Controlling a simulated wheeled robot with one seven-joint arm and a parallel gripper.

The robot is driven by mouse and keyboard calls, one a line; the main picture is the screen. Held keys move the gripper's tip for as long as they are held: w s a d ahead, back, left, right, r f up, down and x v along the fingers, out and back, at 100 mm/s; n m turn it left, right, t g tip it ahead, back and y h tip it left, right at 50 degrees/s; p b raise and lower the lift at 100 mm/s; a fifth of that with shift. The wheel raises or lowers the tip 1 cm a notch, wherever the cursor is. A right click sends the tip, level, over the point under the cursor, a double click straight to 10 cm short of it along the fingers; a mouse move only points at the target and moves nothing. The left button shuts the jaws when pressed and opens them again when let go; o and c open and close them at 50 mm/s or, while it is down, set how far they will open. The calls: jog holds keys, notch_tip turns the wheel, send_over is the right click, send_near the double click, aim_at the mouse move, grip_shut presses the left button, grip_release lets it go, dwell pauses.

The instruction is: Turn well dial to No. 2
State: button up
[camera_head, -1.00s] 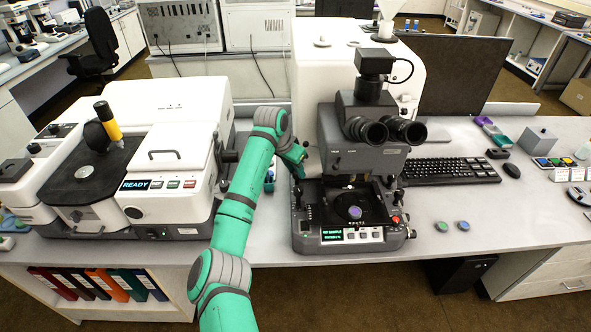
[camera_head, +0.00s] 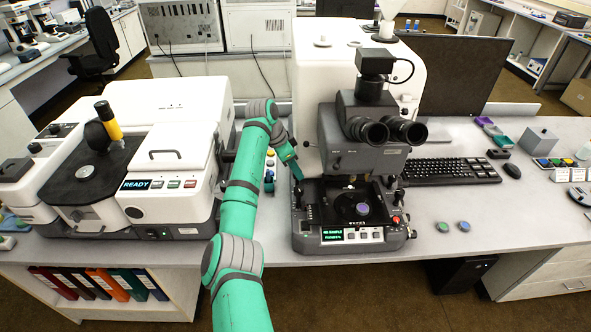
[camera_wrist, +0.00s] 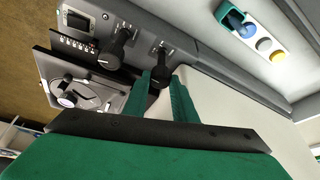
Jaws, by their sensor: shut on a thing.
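The grey microscope (camera_head: 338,150) stands on the bench. Two black dials sit on its side base in the wrist view: one dial (camera_wrist: 117,45) is clear of my gripper. The other dial (camera_wrist: 162,76) is between my gripper's (camera_wrist: 163,84) fingertips, which are shut on it. The dial labels are too small to read, so I cannot tell which number it points to. In the head view my gripper (camera_head: 297,177) reaches down at the left edge of the microscope, and the held dial is hard to make out. The stage (camera_head: 340,212) carries a round purple disc (camera_head: 362,209).
A small display (camera_head: 332,235) glows green on the microscope's front. A white instrument (camera_head: 165,205) stands left of my arm. A small rack with coloured round tops (camera_wrist: 250,32) lies close beside the microscope. A keyboard (camera_head: 450,170) and two small discs (camera_head: 443,227) are on the right.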

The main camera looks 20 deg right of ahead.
jog(key=m+g, duration=0.1)
jog(key=m, duration=0.1)
jog(key=m+g, duration=0.1)
jog(key=m, duration=0.1)
jog(key=shift+w+r+m, duration=0.1)
jog(key=shift+w+m, duration=0.05)
jog(key=shift+m, duration=0.25)
dwell(0.4)
jog(key=o, duration=1)
jog(key=shift+o, duration=0.2)
